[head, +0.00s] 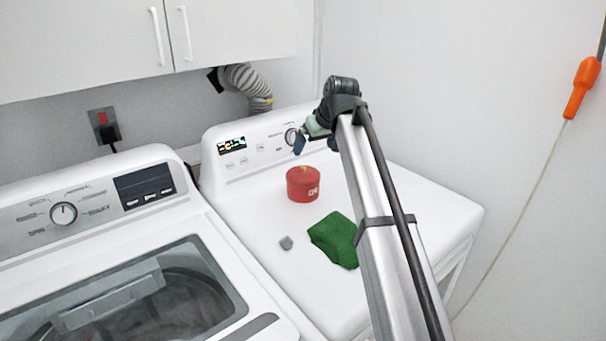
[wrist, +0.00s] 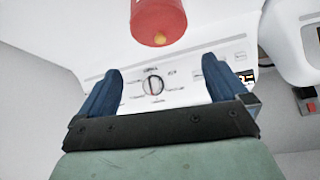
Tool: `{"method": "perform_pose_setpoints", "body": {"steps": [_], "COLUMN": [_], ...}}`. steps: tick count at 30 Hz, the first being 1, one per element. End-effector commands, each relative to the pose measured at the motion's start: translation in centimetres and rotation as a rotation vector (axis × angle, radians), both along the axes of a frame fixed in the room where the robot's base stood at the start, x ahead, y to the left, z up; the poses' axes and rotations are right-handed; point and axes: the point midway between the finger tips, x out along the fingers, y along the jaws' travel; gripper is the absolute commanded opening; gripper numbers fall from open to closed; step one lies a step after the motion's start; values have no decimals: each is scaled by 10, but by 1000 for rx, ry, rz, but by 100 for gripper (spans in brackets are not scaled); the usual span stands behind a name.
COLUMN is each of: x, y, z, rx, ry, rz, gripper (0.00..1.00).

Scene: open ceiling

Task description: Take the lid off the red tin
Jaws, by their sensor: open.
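The red tin (head: 303,186) stands upright on the white top of the right-hand machine, with its lid (head: 303,172) on and a small knob on top. In the wrist view the red tin (wrist: 158,18) shows at the top edge, partly cut off, with a yellow-orange knob (wrist: 160,39). My gripper (head: 299,143) is above and behind the tin, near the control panel, apart from it. In the wrist view its two blue fingers (wrist: 158,80) are spread with nothing between them.
A green cloth (head: 334,239) and a small grey object (head: 286,243) lie on the machine top (head: 262,222) in front of the tin. A washer (head: 150,240) with a glass lid stands at left. White cupboards (head: 90,45) hang above.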

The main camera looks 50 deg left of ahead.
Motion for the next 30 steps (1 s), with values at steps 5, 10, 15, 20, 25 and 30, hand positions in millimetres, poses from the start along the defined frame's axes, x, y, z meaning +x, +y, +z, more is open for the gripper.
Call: {"method": "perform_pose_setpoints", "body": {"steps": [5, 10, 15, 20, 25, 30], "x": [3, 6, 7, 8, 11, 13], "y": [16, 31, 37, 43, 56, 66], "z": [-25, -49, -58, -65, -81, -98], "rx": [-2, -2, 0, -1, -1, -1], "ry": [1, 0, -1, 0, -1, 0], "rz": [1, 2, 2, 2, 3, 2], "gripper": [100, 100, 100, 100, 100, 100]}}
